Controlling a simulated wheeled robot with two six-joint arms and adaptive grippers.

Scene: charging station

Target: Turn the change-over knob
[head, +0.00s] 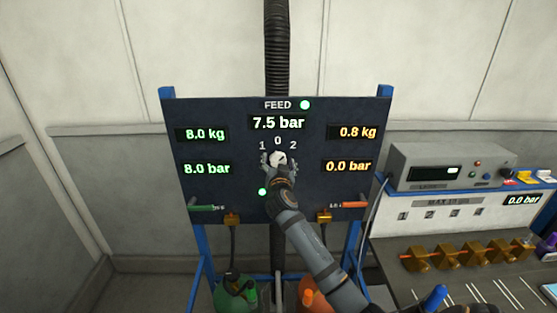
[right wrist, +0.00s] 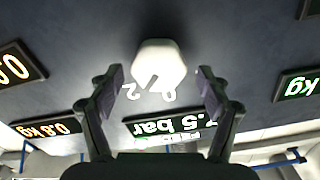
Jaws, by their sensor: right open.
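The change-over knob (head: 279,158) is white and sits mid-panel below the marks 1, 0 and 2. In the right wrist view the knob (right wrist: 158,62) shows large, with a dark mark on its edge between 0 and 2. My right gripper (head: 278,167) is at the knob and partly covers it in the head view. In the wrist view its two fingers (right wrist: 160,88) are apart, one on each side of the knob's near edge, with visible gaps. Contact does not show. My left gripper is not in view.
The dark panel (head: 225,108) shows 7.5 bar under FEED, 8.0 kg and 8.0 bar left, 0.8 kg and 0.0 bar right. Green (head: 205,208) and orange (head: 352,204) handles stick out low. A bench with brass blocks (head: 450,258) and a grey instrument (head: 440,165) stands right.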

